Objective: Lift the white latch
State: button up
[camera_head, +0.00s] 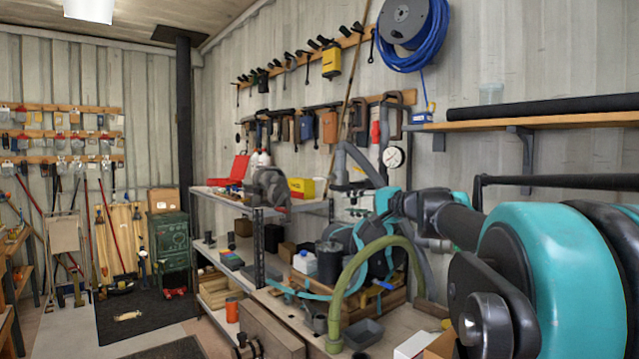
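I cannot make out a white latch in this view. My arm reaches in from the right edge, and its wrist ends near the middle of the picture. My gripper (346,186) seems to be the small dark grey part at the arm's far end, above the workbench. It is too small and cluttered against the background to tell whether its fingers are open or shut. I see nothing clearly held in it.
A workbench (385,332) below my arm carries a green hose (352,268), a grey tray (362,334) and a white container (304,262). A metal shelf (232,200) holds a red case (239,168). Floor at left is partly clear.

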aim_at(324, 180)
notch_tip(324, 180, up, 6)
jog(key=w+d+f+m+t, duration=0.1)
jog(key=w+d, duration=0.1)
jog(key=x, duration=1.1)
jog(key=r+x, duration=0.1)
jog(key=x, duration=0.5)
jog(key=shift+s+a, duration=0.1)
jog(key=shift+a, duration=0.1)
jog(key=shift+c, duration=0.2)
grip_shut()
